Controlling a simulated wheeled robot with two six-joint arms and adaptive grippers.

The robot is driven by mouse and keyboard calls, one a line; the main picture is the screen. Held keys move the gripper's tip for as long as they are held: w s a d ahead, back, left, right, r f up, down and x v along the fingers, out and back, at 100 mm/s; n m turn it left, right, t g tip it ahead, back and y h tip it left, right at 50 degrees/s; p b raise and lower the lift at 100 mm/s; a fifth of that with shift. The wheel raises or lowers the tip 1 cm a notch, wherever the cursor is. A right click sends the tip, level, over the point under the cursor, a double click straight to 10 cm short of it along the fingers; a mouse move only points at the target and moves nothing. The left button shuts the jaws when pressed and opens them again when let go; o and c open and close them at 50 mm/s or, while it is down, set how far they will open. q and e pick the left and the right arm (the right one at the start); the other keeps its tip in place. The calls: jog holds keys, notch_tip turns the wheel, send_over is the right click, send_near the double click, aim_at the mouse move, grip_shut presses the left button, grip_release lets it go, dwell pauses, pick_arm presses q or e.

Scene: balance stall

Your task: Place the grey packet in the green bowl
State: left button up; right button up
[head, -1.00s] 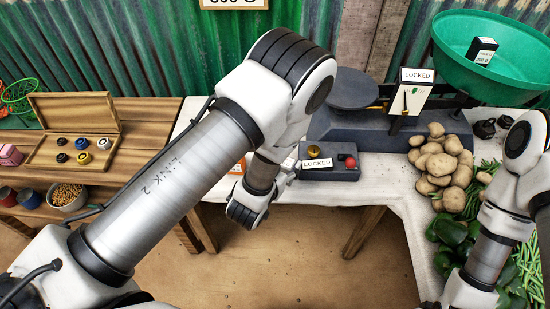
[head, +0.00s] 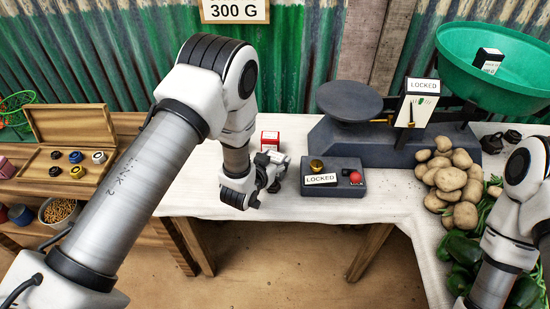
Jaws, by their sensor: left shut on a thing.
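The green bowl (head: 462,66) sits on the right side of the balance at the upper right. A black box with a white label (head: 488,60) stands in it. My left gripper (head: 268,172) is over the white-clothed table, left of the control box. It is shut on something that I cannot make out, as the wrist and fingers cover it. I cannot pick out the grey packet; it may be hidden at the gripper. My right arm comes in at the right edge, and its gripper is out of view.
A red and white box (head: 270,140) shows just behind the left gripper. The balance (head: 385,150) and a control box (head: 334,180) marked LOCKED stand to the right. Potatoes (head: 455,183) and green peppers (head: 458,248) lie farther right. A wooden weight case (head: 72,127) is at left.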

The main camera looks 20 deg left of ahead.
pick_arm(q)
jog(key=shift+s+f, duration=0.1)
jog(key=shift+f, duration=0.05)
jog(key=o, duration=1.3)
jog(key=shift+s+r, duration=0.1)
jog(key=shift+r, duration=0.2)
jog(key=b+v, duration=0.1)
jog(key=v, duration=1.1)
jog(key=s+a+f+g, duration=0.1)
jog(key=s+f+g, duration=0.2)
jog(key=s+f, duration=0.2)
jog(key=s+a+f+n+g+y, duration=0.1)
jog(key=s+f+g, duration=0.2)
jog(key=s+f, duration=0.3)
jog(key=s+a+f+g, duration=0.1)
jog(key=s+f+g, duration=0.2)
jog(key=s+f, duration=0.3)
jog(key=shift+s+a+g, duration=0.1)
jog(key=shift+a+g, duration=0.15)
jog(key=shift+g, duration=0.05)
jog(key=shift+o, duration=0.3)
jog(key=s+f+g, duration=0.2)
jog(key=s+g, duration=0.2)
jog(key=s, duration=0.4)
jog(key=shift+s+a+f+n, duration=0.2)
jog(key=shift+s+a+n, duration=0.15)
jog(key=shift+s+n, duration=0.05)
jog(key=shift+y, duration=0.3)
